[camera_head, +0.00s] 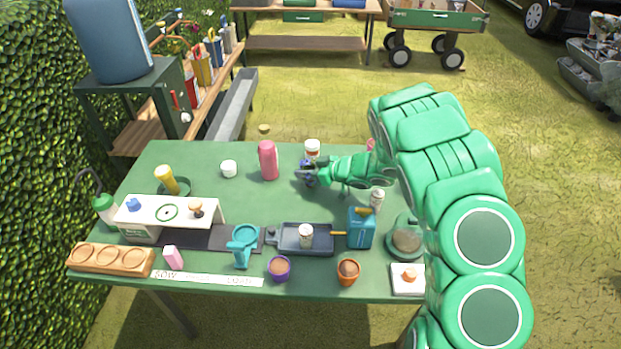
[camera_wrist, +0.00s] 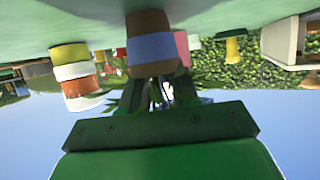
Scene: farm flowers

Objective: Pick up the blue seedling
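The blue seedling is a brown pot with a wide blue band (camera_wrist: 152,47) and dark green leaves, in the upper middle of the upside-down wrist view. The pot appears to stand on the green table. In the head view, a small patch of its blue (camera_head: 308,170) shows at the far side of the table, partly covered by my gripper (camera_head: 311,176). In the wrist view, my gripper (camera_wrist: 155,95) is right at the seedling, its fingers mixed with the dark leaves. I cannot tell whether they touch or grip it.
A white and red jar (camera_head: 312,149) stands just behind the seedling.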

